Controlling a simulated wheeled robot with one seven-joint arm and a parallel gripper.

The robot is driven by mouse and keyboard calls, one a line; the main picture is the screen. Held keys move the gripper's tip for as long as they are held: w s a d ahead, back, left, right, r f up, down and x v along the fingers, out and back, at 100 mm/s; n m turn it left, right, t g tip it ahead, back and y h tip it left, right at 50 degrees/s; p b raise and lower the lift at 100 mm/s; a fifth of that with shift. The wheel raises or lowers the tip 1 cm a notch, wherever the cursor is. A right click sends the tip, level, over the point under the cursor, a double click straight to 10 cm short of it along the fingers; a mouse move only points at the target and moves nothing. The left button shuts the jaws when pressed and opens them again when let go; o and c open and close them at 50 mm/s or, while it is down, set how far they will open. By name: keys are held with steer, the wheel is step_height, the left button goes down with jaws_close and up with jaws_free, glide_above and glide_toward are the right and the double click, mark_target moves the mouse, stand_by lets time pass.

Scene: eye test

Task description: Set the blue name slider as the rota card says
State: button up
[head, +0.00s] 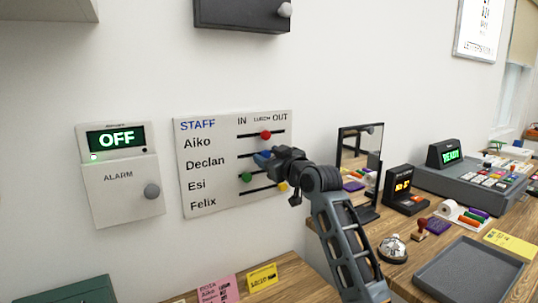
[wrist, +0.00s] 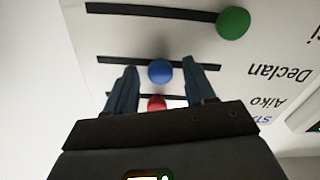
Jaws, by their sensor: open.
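The staff board (head: 222,200) hangs on the wall, with rows Aiko, Declan, Esi and Felix and columns IN, LUNCH and OUT. The blue slider (head: 262,158) is on Declan's slot, partly hidden by my gripper in the head view. In the upside-down wrist view the blue slider (wrist: 160,71) is near the middle of its slot, about under LUNCH. My gripper (wrist: 161,70) is open, with its fingers either side of the blue knob and a visible gap on each side. A pink card (head: 218,290) below seems headed ROTA; its lines are too small to read surely.
The red slider (head: 265,134) is above the blue one, the green slider (head: 246,177) below it towards IN, and the yellow slider (head: 283,187) lower towards OUT. An alarm box (head: 120,190) reading OFF is left. A mirror (head: 346,150) and a counter with a till (head: 470,185) are right.

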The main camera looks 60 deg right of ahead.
steer(key=shift+w, duration=0.1)
jaws_close()
stand_by(0.5)
